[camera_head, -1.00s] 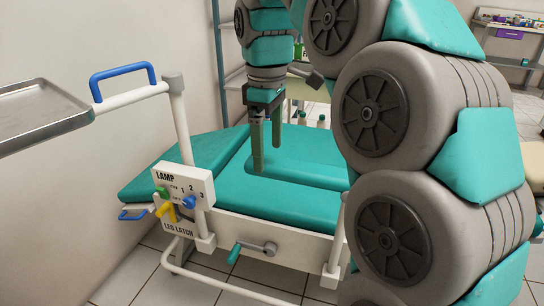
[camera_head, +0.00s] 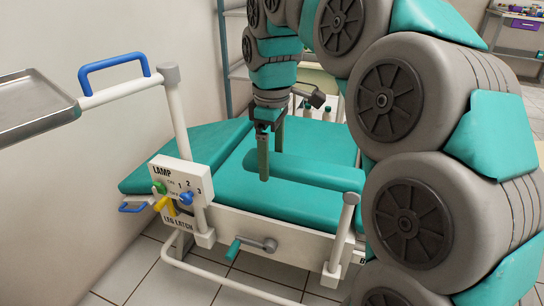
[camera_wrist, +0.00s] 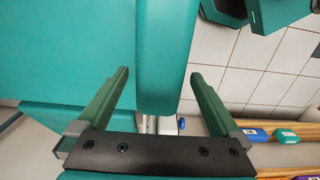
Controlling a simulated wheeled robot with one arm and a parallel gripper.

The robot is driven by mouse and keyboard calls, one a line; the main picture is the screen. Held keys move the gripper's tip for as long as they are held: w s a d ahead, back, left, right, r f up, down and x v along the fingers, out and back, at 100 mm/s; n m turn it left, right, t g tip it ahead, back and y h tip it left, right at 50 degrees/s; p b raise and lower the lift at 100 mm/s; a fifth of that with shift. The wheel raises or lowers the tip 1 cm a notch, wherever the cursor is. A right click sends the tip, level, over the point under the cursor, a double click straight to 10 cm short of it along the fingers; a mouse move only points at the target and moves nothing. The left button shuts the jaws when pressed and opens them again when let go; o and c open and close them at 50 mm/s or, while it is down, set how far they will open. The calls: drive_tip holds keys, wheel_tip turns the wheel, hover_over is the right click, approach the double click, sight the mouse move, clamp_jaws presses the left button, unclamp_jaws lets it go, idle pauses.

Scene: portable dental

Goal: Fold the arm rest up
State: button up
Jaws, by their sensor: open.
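The teal padded arm rest (camera_head: 315,172) lies flat along the dental chair, just above the teal seat (camera_head: 235,183). My gripper (camera_head: 271,167) points down at the near left end of the arm rest, with its two fingers apart. In the wrist view, the arm rest (camera_wrist: 166,55) runs between the two green fingers of my gripper (camera_wrist: 160,76), with a gap on each side. No contact with the pad shows. The arm rest's hinge is not clearly seen.
A lamp and leg latch panel (camera_head: 181,180) and a post carrying a metal tray (camera_head: 30,105) stand at left. A teal-handled crank (camera_head: 252,245) sits on the chair's front side. Bottles and shelves are behind. Wooden-handled tools (camera_wrist: 275,133) lie at right in the wrist view.

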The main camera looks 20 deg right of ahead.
drive_tip(key=shift+f, duration=0.3)
drive_tip(key=shift+c, duration=0.2)
clamp_jaws()
idle(0.5)
